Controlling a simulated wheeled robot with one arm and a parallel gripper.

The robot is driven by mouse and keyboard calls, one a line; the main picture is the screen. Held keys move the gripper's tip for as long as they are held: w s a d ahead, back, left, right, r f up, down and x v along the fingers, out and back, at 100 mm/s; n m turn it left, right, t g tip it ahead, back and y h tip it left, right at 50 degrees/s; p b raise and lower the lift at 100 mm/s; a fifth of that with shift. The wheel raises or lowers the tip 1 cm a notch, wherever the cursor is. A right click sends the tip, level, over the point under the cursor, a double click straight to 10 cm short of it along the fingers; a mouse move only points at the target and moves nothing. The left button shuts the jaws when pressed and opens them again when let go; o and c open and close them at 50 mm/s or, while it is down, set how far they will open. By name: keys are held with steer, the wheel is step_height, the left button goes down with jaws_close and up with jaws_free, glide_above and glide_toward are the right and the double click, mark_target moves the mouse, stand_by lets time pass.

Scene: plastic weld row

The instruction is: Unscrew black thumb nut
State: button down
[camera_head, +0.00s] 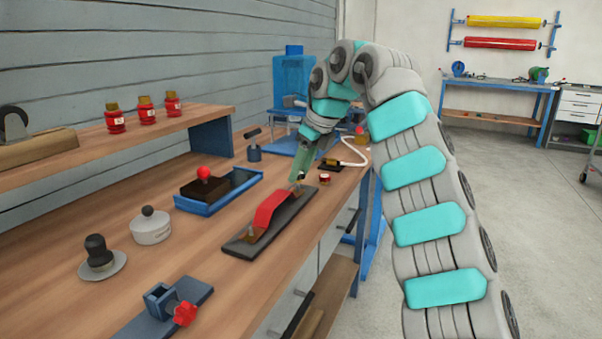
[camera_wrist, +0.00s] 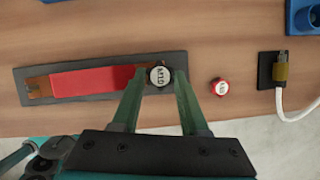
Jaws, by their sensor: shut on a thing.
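The black thumb nut (camera_wrist: 158,76), with a white face marked M10, sits at the right end of the red strip (camera_wrist: 92,81) on a dark base plate (camera_wrist: 110,60). My gripper (camera_wrist: 160,78) is shut on the nut, one green finger on each side of it. In the head view my gripper (camera_head: 298,180) reaches down to the far end of the red strip (camera_head: 270,208). The nut itself is mostly hidden there by the fingers. A red nut (camera_wrist: 219,87) with a white face lies on the bench, right of my gripper and apart from it.
A fitting with a white cable (camera_wrist: 280,72) lies further right. A blue tray (camera_head: 228,193) with a red-knobbed block stands left of the base plate. A grey pot (camera_head: 151,228) and a blue clamp (camera_head: 165,305) are nearer.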

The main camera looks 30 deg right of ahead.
mark_target(301, 174)
steer(key=shift+w+r, duration=0.1)
steer(key=shift+r, duration=0.9)
steer(key=shift+a+r, duration=0.1)
steer(key=shift+r, duration=0.4)
steer(key=shift+s, duration=0.2)
